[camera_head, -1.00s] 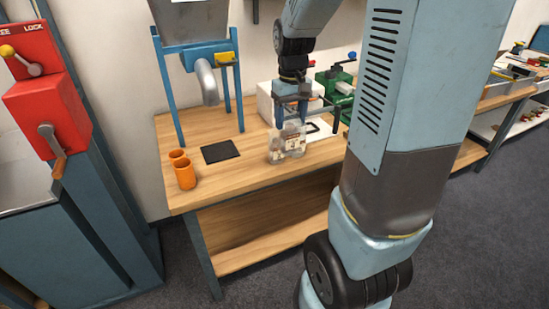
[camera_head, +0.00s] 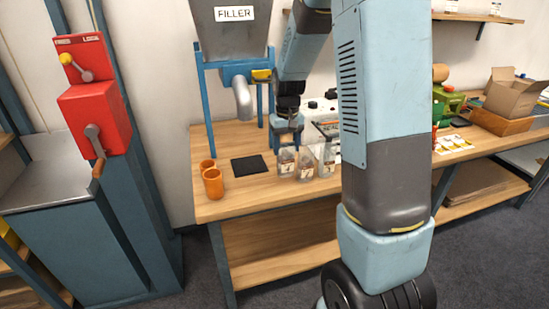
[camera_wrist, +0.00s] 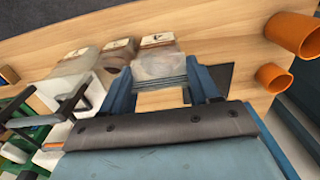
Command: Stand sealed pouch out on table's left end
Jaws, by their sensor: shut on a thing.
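Three clear pouches with brown contents and pale labels stand in a row on the wooden table. My gripper (camera_head: 287,127) is above the leftmost pouch (camera_head: 286,163). In the wrist view, my gripper (camera_wrist: 160,85) has its blue fingers either side of that pouch's top edge, and the pouch (camera_wrist: 157,62) is held between them. The middle pouch (camera_head: 305,166) and the right pouch (camera_head: 327,160) are close beside it. I cannot tell whether the held pouch touches the table (camera_head: 240,198).
Two orange cups (camera_head: 212,182) stand at the table's left end. A black mat (camera_head: 249,165) lies between them and the pouches, under the filler (camera_head: 233,40). A red lever box (camera_head: 95,118) is at the left. The table's front left is bare.

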